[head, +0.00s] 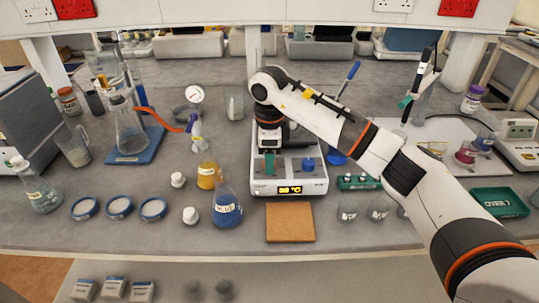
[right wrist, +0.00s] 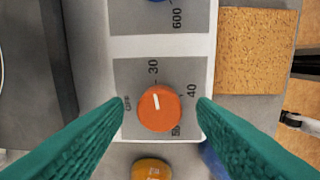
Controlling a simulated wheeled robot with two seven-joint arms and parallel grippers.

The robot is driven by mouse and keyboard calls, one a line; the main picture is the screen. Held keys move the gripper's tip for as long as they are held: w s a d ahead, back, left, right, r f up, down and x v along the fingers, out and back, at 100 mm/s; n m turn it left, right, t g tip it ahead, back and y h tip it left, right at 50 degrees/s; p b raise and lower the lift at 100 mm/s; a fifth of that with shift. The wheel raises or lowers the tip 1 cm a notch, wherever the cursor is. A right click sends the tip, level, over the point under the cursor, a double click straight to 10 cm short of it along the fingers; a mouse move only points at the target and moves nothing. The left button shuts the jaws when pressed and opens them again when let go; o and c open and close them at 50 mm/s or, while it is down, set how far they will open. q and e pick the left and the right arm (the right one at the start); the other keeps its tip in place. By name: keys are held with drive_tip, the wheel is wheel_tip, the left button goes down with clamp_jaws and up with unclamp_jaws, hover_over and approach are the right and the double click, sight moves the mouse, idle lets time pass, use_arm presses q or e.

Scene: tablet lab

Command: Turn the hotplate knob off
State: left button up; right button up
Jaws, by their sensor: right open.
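The hotplate (head: 262,188) is a white-grey unit in the middle of the bench with a lit yellow display on its front. Its orange knob (right wrist: 160,115) shows in the right wrist view, with its white pointer mark towards the printed 30; OFF is printed to its left. In the head view my gripper hides this knob. My right gripper (head: 269,163) points down over the left part of the hotplate. In the right wrist view its green fingers (right wrist: 161,106) are open, one on each side of the orange knob, with gaps between. My left gripper is not in view.
The hotplate's blue knob (head: 308,164) is right of my gripper. A flask of blue liquid (head: 227,213) and a flask of orange liquid (head: 207,176) stand close on the left. A brown square pad (head: 290,223) lies in front of the hotplate.

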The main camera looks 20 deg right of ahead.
drive_tip(key=shift+f, duration=0.4)
drive_tip(key=shift+c, duration=0.5)
drive_tip(key=c, duration=0.9)
